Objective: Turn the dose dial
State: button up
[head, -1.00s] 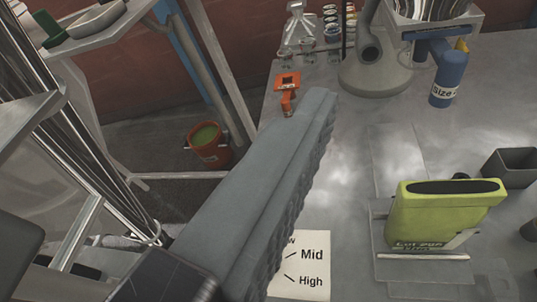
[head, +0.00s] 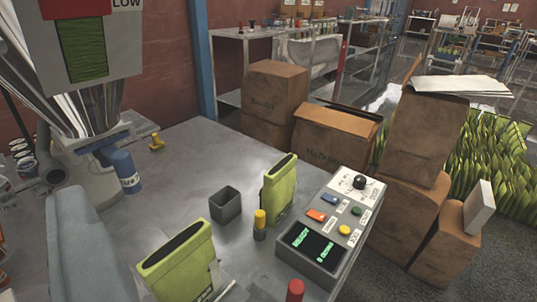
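A black round knob (head: 360,182) stands on a white marked plate at the far end of the grey control box (head: 328,262). The plate's lettering is too small to read, so I cannot tell if this is the dose dial. Several coloured buttons and a display with green characters are on the same box. Part of my gripper (head: 75,245) shows at the lower left as a blue-grey block, over the metal table and well away from the control box. Its fingertips cannot be told apart, so its opening is unclear.
On the table (head: 180,195) stand two green pouches (head: 280,190) (head: 183,262), a grey bin (head: 225,204) and a yellow-topped cylinder (head: 260,224). A red-topped post (head: 294,290) is at the front. The filler (head: 85,45) is at left; cardboard boxes (head: 334,140) stand behind.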

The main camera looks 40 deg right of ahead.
aim_at(360, 181)
jog(key=z, duration=1.55)
